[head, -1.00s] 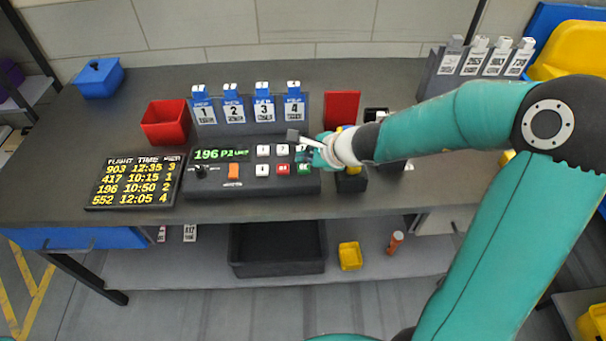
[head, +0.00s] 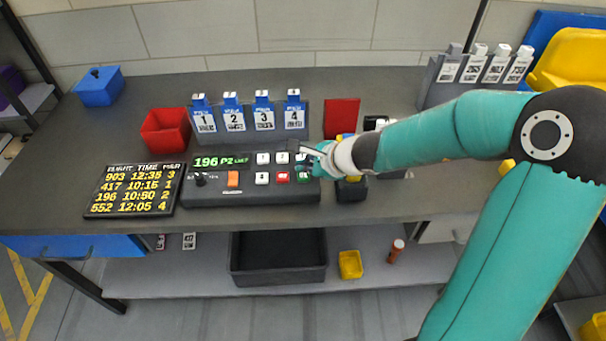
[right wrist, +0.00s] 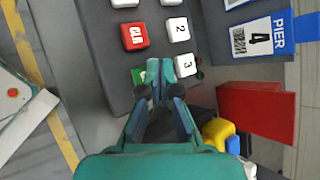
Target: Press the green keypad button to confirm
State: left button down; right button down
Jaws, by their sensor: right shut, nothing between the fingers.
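The dark keypad console (head: 212,199) lies on the table with white number buttons, a red button (head: 282,177) and the green button (head: 303,177) at its right end. My right gripper (head: 311,163) is shut and empty, its tips right over the green button. In the right wrist view the closed fingertips (right wrist: 160,71) cover part of the green button (right wrist: 138,76), between the red CLR button (right wrist: 135,36) and the white 3 button (right wrist: 186,65). I cannot tell whether the tips touch it. The console display (head: 220,160) reads 196 P2 with smaller text after. My left gripper is out of view.
A flight-time board (head: 135,190) lies left of the console. Numbered blue pier holders (head: 248,118) stand behind it. A red bin (head: 165,132) stands at the left, a red panel (head: 341,118) at the back right. A dark box (head: 351,189) stands close to the right of the console.

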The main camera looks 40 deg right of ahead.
aim_at(305, 177)
jog(key=shift+f, duration=0.1)
dwell(0.4)
jog(key=shift+f+b, duration=0.3)
jog(key=shift+b, duration=0.1)
jog(key=shift+f+b, duration=0.45)
jog(key=shift+b, duration=0.05)
dwell(0.6)
dwell(0.3)
jog(key=shift+r+p, duration=0.8)
jog(key=shift+r, duration=0.1)
notch_tip(305, 177, up, 5)
jog(key=p, duration=0.5)
dwell(0.5)
